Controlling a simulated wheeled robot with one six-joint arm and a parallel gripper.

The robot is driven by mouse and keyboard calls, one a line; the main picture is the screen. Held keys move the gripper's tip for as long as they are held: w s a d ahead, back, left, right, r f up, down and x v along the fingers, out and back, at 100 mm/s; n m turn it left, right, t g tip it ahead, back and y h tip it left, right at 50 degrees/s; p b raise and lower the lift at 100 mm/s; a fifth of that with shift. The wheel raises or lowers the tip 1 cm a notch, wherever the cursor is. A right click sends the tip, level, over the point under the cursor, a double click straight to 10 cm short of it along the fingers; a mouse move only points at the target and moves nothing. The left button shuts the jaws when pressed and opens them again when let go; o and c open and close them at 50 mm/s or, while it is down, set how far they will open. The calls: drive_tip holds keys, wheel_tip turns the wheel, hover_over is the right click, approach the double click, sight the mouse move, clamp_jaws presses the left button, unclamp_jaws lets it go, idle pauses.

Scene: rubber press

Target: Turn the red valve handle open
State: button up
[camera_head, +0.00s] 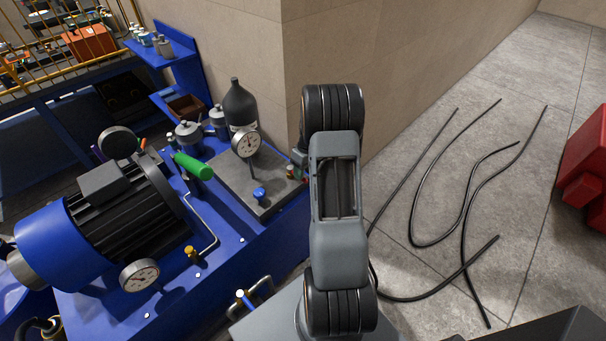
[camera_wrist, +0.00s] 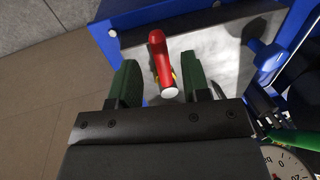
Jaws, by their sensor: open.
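The red valve handle (camera_wrist: 158,58) is in the upper middle of the wrist view, with a pale round end towards the camera. My gripper (camera_wrist: 158,72) is open, with one green finger to the left of the handle and one to the right. Gaps show between the handle and both fingers, so it is not gripped. Some yellow shows behind the handle. In the head view my arm hides most of this area, and I cannot clearly make out the handle or fingers there.
A blue knob (camera_wrist: 262,52) stands right of the handle on a grey metal block (camera_head: 227,178). A pressure gauge (camera_head: 246,142), black bottle (camera_head: 239,105), green lever (camera_head: 193,165) and motor (camera_head: 115,220) crowd the blue machine. Black hoses (camera_head: 467,200) lie on the floor at right.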

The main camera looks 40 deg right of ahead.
drive_tip(key=shift+a+f, duration=0.2)
drive_tip(key=shift+f, duration=0.75)
clamp_jaws()
